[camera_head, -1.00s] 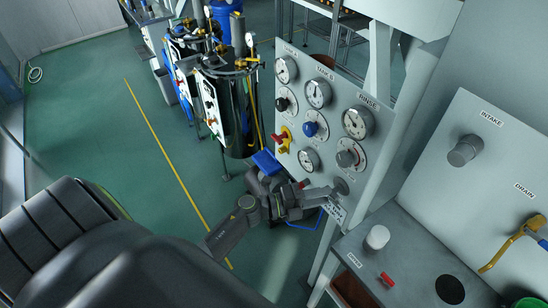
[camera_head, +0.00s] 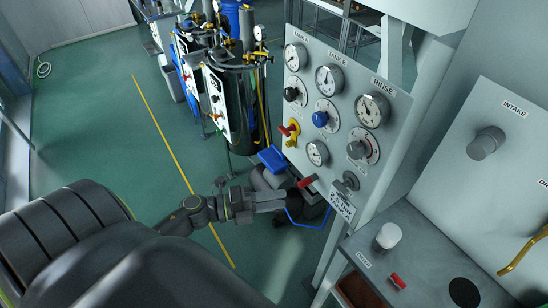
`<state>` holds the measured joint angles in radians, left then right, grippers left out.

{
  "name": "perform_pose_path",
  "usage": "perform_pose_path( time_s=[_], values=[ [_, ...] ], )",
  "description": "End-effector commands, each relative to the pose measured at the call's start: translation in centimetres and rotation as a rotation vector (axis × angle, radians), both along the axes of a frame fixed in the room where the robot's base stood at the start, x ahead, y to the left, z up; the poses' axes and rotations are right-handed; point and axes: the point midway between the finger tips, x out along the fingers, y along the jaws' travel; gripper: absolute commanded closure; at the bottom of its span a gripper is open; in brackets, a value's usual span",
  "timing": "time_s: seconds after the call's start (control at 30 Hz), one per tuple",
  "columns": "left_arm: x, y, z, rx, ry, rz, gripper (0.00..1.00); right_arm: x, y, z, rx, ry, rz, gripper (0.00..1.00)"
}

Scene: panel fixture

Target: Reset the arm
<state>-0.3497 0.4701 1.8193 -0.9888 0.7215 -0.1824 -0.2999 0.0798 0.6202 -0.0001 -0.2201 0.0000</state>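My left arm comes in from the lower left. Its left gripper (camera_head: 284,200) points right, short of the lower edge of the gauge panel (camera_head: 336,103). The grey fingers look close together, but the gap between them is too small to make out. No object shows in them. A red handle (camera_head: 306,182) and a grey knob (camera_head: 347,183) at the panel's bottom are to the right of the fingertips, apart from them in the picture. My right gripper is not in view.
The panel carries several gauges and knobs, including a blue knob (camera_head: 320,119) and a red-yellow valve (camera_head: 291,132). A grey bench (camera_head: 425,255) with a white knob (camera_head: 388,235) stands at lower right. Black tanks (camera_head: 234,105) stand behind. Green floor (camera_head: 100,125) at left is clear.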

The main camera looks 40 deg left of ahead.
Motion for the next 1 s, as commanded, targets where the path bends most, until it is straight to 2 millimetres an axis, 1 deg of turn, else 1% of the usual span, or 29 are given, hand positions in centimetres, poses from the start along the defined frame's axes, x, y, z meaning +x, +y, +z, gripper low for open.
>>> perform_pose_path(
  time_s=[0.33, 0.4, 0.47, 0.57, 0.67, 0.7, 0.77, 0.8, 0.87, 0.9, 0.97, 1.0],
  values=[
    [0.1, 0.0, -0.1, -0.002, 0.002, 0.003, 0.67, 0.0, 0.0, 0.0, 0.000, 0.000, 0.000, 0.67],
    [0.3, 0.4, -0.7, -0.019, 0.019, 0.025, 0.67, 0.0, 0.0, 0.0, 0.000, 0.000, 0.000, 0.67],
    [0.7, 1.2, -1.8, -0.054, 0.055, 0.072, 0.67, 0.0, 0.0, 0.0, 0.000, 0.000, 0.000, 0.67],
    [1.5, 3.5, -5.4, -0.153, 0.162, 0.211, 0.67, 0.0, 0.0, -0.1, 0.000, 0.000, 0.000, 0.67],
    [1.5, 6.5, -11.0, -0.286, 0.320, 0.409, 0.67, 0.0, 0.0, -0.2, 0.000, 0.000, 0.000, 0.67],
    [1.1, 7.7, -13.6, -0.342, 0.389, 0.494, 0.67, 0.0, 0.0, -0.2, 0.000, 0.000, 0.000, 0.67],
    [0.0, 9.3, -17.6, -0.419, 0.495, 0.623, 0.67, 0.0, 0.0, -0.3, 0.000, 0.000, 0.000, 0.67],
    [-1.1, 10.1, -20.3, -0.469, 0.568, 0.708, 0.67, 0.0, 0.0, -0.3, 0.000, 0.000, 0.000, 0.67],
    [-3.1, 11.0, -24.4, -0.536, 0.676, 0.834, 0.67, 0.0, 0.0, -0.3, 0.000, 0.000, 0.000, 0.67],
    [-4.7, 11.4, -27.0, -0.578, 0.750, 0.916, 0.67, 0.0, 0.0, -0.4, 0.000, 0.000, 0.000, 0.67],
    [-7.5, 11.7, -30.7, -0.635, 0.856, 1.035, 0.67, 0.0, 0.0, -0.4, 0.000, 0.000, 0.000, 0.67],
    [-9.5, 11.6, -33.0, -0.670, 0.927, 1.112, 0.67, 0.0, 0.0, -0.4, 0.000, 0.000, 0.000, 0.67]
  ],
)
